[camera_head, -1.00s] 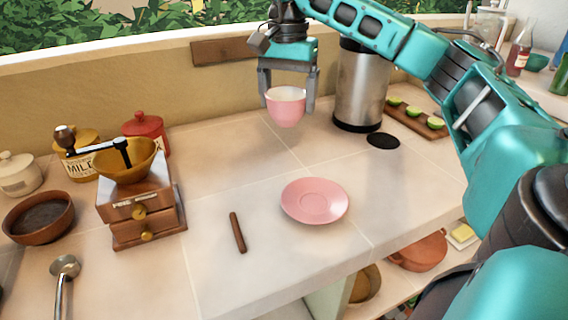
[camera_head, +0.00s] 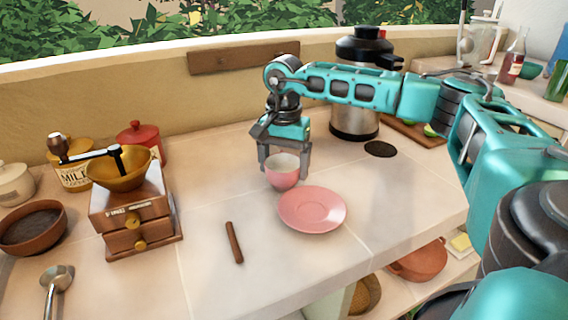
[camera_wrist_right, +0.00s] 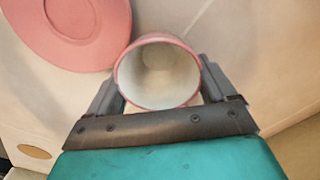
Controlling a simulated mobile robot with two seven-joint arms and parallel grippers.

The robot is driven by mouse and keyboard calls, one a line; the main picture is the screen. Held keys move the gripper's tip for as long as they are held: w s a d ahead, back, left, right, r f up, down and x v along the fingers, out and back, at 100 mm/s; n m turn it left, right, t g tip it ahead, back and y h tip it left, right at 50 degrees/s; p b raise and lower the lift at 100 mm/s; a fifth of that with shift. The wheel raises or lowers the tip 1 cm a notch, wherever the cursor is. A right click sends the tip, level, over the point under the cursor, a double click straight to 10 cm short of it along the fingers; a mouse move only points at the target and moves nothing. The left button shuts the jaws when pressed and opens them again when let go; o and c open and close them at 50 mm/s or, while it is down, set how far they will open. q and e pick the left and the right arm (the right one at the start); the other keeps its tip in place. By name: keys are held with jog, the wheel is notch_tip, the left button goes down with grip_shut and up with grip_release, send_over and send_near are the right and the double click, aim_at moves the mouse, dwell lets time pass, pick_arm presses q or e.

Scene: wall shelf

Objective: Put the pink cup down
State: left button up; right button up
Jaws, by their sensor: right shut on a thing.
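The pink cup (camera_head: 282,174), white inside, is upright between the fingers of my right gripper (camera_head: 284,166), which is shut on it. The cup is low over the counter, behind and left of the pink saucer (camera_head: 312,224). I cannot tell whether its base touches the counter. In the right wrist view the cup (camera_wrist_right: 158,72) sits between both fingers of the gripper (camera_wrist_right: 157,88), and its open mouth faces the camera. The saucer (camera_wrist_right: 85,28) shows there at the upper left, just beside the cup. My left gripper is not in view.
A wooden grinder (camera_head: 132,215) stands left, with a brown stick (camera_head: 234,242) right of it. A metal pot (camera_head: 354,118) stands behind the gripper, near a dark disc (camera_head: 380,149). Bare counter (camera_head: 215,190) is left of the cup.

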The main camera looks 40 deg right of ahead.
jog(key=shift+f, duration=0.1)
jog(key=o, duration=0.9)
